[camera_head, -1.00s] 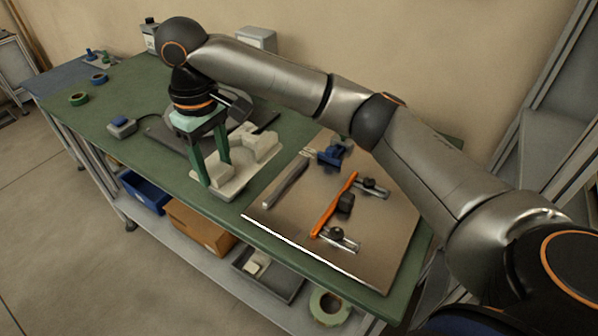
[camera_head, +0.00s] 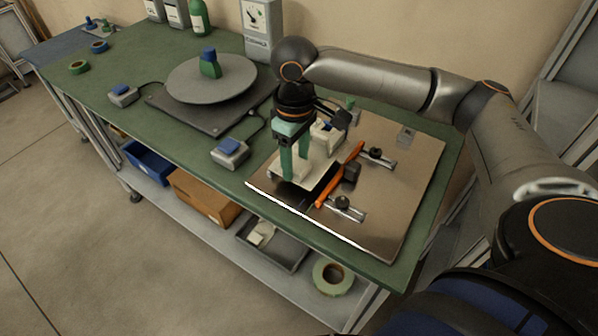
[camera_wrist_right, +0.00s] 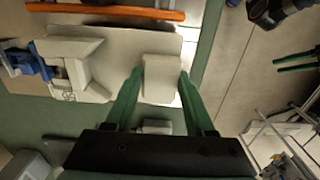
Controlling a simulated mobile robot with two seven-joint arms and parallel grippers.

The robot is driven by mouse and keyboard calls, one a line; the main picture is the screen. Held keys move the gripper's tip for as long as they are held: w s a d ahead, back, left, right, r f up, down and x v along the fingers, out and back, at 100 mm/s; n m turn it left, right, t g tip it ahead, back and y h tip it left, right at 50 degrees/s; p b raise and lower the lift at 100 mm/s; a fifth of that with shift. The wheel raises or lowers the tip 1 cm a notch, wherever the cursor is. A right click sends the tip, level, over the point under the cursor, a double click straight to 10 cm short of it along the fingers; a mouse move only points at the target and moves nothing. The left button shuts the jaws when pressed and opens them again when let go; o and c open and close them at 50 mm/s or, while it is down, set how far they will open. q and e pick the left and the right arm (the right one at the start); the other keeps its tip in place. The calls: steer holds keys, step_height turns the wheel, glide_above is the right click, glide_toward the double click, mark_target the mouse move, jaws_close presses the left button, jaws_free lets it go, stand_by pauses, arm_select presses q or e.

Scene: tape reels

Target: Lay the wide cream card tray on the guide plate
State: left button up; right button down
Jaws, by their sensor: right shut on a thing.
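The wide cream card tray (camera_head: 318,174) is over the left part of the metal guide plate (camera_head: 395,225), left of the orange bar (camera_head: 340,176). My right gripper (camera_head: 294,178) points down and is shut on the tray's raised cream block (camera_wrist_right: 160,78), with green fingers on both sides. In the right wrist view the tray (camera_wrist_right: 115,65) lies roughly parallel to the orange bar (camera_wrist_right: 105,11), a gap between them. A dark shadow shows below its near edge; whether it touches the plate I cannot tell.
Knobbed clamps (camera_head: 343,203) stand on the plate right of the orange bar. A blue fixture (camera_wrist_right: 22,62) is close to the tray's end in the wrist view. A button box (camera_head: 230,152) and a round turntable (camera_head: 212,80) stand left on the green bench.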

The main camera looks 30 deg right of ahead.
steer(key=f, duration=0.3)
steer(key=shift+s+d+f+b, duration=0.15)
steer(key=shift+d+f+b, duration=0.15)
steer(key=shift+f, duration=0.1)
steer(key=shift+c, duration=1.3)
jaws_free()
step_height(320, 180, up, 12)
steer(key=shift+r+p, duration=0.1)
steer(key=shift+p, duration=0.95)
steer(key=shift+a, duration=0.1)
